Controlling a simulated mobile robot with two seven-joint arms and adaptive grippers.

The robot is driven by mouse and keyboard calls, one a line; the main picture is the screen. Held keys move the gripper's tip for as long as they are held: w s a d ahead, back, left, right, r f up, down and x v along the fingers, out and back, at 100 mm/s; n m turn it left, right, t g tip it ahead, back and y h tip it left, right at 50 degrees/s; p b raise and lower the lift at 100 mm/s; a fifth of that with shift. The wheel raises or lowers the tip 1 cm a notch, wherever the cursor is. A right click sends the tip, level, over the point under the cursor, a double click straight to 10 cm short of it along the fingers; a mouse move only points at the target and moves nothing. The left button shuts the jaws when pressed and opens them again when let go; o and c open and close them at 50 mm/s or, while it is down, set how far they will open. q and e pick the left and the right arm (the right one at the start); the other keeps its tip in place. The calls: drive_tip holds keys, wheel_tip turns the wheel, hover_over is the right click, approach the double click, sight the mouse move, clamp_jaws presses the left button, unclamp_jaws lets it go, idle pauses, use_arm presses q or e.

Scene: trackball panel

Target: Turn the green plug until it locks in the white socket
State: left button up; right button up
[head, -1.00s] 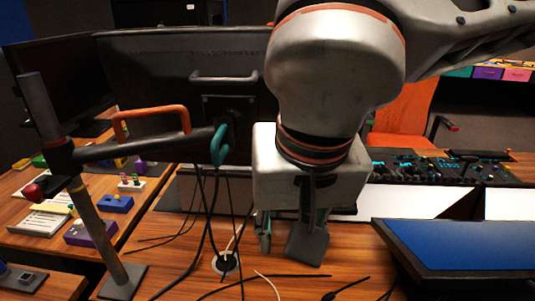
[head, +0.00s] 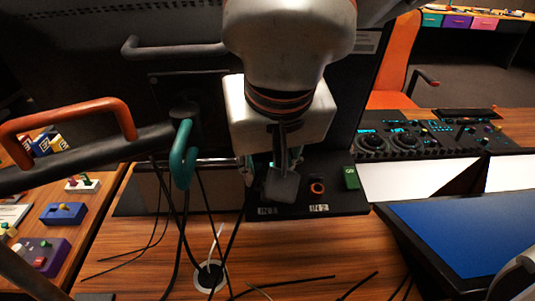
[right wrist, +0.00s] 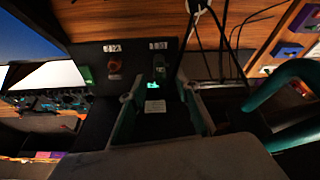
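My right gripper (head: 268,180) reaches down from the top to the dark panel (head: 335,203) at the back of the desk. In the right wrist view its two fingers (right wrist: 157,90) stand apart. I cannot see contact. In the head view the gripper hides that spot. No white socket shows clearly around it. Beside it, an orange-red ringed socket (head: 317,188) stands by the IN2 label. My left gripper is not in view.
A green block (head: 351,178) stands at the panel's right end. A teal handle (head: 184,155) and an orange handle (head: 70,118) are left of my arm. Loose cables run through a white-ringed desk hole (head: 209,276). A blue screen (head: 465,228) lies at right.

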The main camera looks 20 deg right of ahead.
drive_tip(key=shift+x, duration=0.8)
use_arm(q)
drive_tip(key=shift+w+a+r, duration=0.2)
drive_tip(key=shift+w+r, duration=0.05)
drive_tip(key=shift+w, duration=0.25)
use_arm(e)
drive_tip(key=shift+w+f, duration=0.35)
drive_tip(key=shift+f, duration=0.3)
clamp_jaws()
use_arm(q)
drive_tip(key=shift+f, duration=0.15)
